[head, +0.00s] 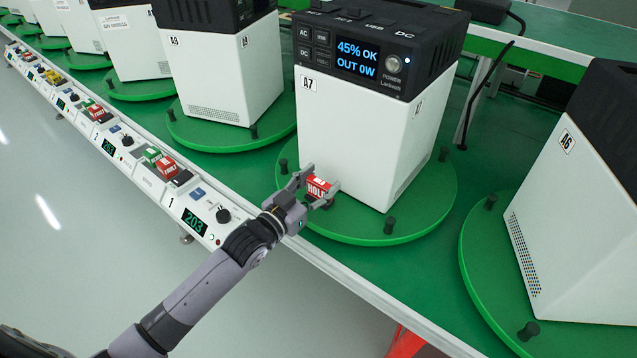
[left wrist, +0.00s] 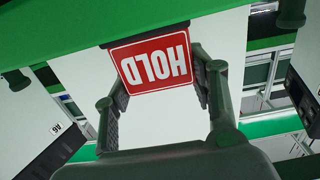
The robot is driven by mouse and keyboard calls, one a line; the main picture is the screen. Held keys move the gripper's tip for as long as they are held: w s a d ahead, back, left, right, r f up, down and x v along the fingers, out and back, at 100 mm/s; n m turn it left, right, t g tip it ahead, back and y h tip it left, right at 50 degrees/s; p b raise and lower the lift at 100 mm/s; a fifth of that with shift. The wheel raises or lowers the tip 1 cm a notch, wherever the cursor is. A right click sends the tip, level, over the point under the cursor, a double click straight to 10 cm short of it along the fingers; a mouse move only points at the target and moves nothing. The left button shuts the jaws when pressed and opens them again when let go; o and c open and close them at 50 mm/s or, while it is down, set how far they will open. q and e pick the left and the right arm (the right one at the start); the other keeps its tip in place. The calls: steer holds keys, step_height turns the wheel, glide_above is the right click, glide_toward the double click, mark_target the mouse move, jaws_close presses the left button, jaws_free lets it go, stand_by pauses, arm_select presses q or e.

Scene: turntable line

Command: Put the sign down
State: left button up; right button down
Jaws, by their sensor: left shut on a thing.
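The sign is a small red block with white letters reading HOLD (head: 318,187). My left gripper (head: 313,190) is shut on it, with a finger on each side. In the head view it is over the front edge of the green turntable (head: 415,222), before the white power station A7 (head: 345,140). In the left wrist view the red HOLD face (left wrist: 155,64) shows upside down between the two fingers. I cannot tell whether the sign's underside touches the turntable. My right gripper is not in view.
Station A6 (head: 585,210) stands on another turntable at the right. More stations stand at the upper left. A white rail (head: 150,180) with displays, knobs and several red and green signs runs along the line's front edge. Black pegs (head: 389,226) stand on the turntables.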

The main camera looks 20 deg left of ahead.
arm_select(q)
steer(key=shift+f, duration=0.1)
steer(key=o, duration=1.2)
steer(key=shift+r, duration=0.2)
steer(key=shift+s+a+f, duration=0.1)
steer(key=shift+s, duration=0.2)
steer(key=v, duration=1.1)
steer(key=shift+s, duration=0.2)
